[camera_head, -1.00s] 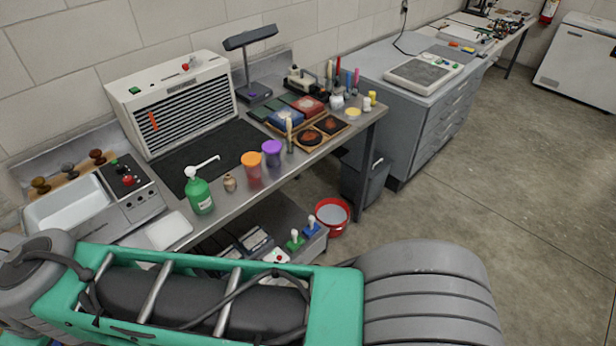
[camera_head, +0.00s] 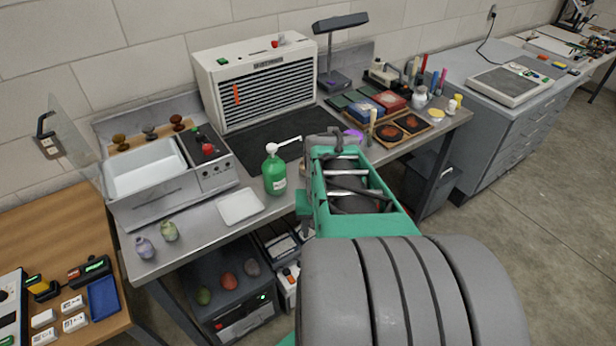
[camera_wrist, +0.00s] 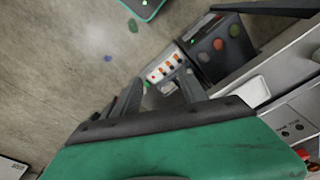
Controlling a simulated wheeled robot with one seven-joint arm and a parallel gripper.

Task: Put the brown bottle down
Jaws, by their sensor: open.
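I cannot make out a brown bottle in either current view. A small brown bottle-like item stood on the steel bench one second ago; my arm now covers that part of the bench in the head view. My gripper (camera_wrist: 160,88) is open in the wrist view, with no bottle visible between its fingers. It points down past the bench edge, over the lower shelf and floor. In the head view my arm hides most of the gripper. The steel bench (camera_head: 205,236) has a bare strip along its front left.
A green pump bottle (camera_head: 275,175) stands just left of my arm, beside a white tray (camera_head: 241,206). A sink unit (camera_head: 150,195) and white louvred unit (camera_head: 268,88) stand behind. A wooden table (camera_head: 40,225) is at left.

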